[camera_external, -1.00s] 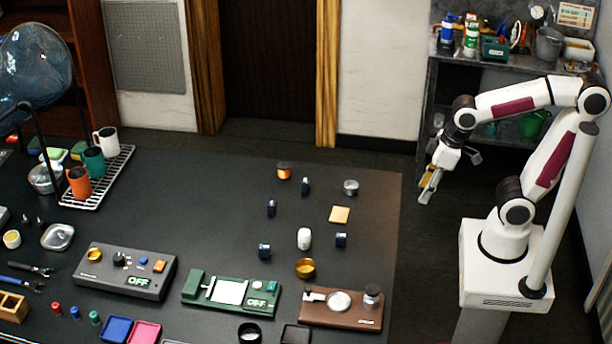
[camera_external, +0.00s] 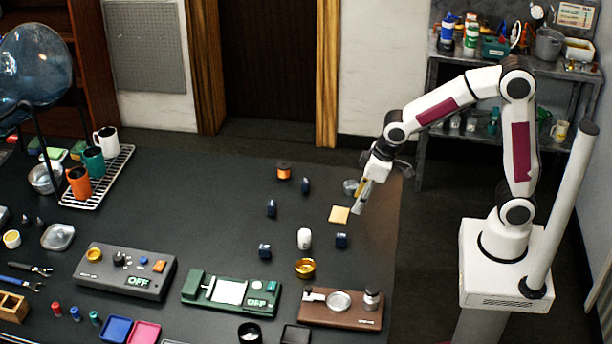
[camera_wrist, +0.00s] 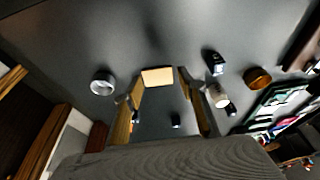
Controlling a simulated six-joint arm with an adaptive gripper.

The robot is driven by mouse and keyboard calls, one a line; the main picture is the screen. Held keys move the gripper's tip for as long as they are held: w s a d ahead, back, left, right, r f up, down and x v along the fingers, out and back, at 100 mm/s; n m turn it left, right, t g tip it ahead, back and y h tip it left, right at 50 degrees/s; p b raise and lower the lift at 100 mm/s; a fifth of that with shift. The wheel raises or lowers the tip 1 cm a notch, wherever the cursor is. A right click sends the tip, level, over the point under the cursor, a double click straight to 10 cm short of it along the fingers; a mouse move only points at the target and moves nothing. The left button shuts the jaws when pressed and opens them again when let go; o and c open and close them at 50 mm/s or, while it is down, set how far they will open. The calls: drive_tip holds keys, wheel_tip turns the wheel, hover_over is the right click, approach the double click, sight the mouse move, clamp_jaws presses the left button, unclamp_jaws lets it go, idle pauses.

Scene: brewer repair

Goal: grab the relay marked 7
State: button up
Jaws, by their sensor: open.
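Several small dark blue blocks, likely the relays, stand on the black table: one at the back (camera_external: 305,186), one at the left (camera_external: 271,208), one at the front (camera_external: 264,251) and one at the right (camera_external: 341,240). Their markings are too small to read, so I cannot tell which is 7. My gripper (camera_external: 361,204) is open and empty, pointing down above the table's right side, behind the right block.
A tan pad (camera_external: 339,215) lies just left of my gripper; a silver round part (camera_external: 350,187) is behind it. A white cylinder (camera_external: 304,238) and a brass cup (camera_external: 305,268) stand near the right block. A brown device (camera_external: 341,309) and a green device (camera_external: 231,292) line the front.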

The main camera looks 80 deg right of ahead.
sight(269, 202)
drive_tip(key=w+f, duration=0.1)
drive_tip(key=w, duration=0.3)
drive_tip(key=w+f+t, duration=0.1)
drive_tip(key=w, duration=0.4)
drive_tip(key=w+f+t, duration=0.1)
drive_tip(key=w+f, duration=0.1)
drive_tip(key=w, duration=0.3)
drive_tip(key=shift+t, duration=0.8)
drive_tip(key=w, duration=0.1)
drive_tip(key=w+r, duration=0.1)
drive_tip(key=w, duration=0.2)
drive_tip(key=shift+w+r, duration=0.15)
drive_tip(key=shift+r, duration=0.1)
drive_tip(key=shift+t, duration=0.9)
drive_tip(key=w+r, duration=0.3)
drive_tip(key=shift+w+r, duration=0.25)
drive_tip(key=shift+x, duration=1.3)
drive_tip(key=shift+a+f, duration=0.15)
drive_tip(key=shift+f, duration=0.05)
drive_tip(key=shift+w+a+f, duration=0.15)
drive_tip(key=shift+w+f, duration=0.15)
drive_tip(key=shift+f, duration=0.2)
drive_tip(key=shift+w+a+f, duration=0.1)
drive_tip(key=shift+w+f, duration=0.25)
drive_tip(key=shift+f, duration=0.15)
drive_tip(key=shift+w+f, duration=0.1)
drive_tip(key=shift+f, duration=0.05)
drive_tip(key=shift+x, duration=1.1)
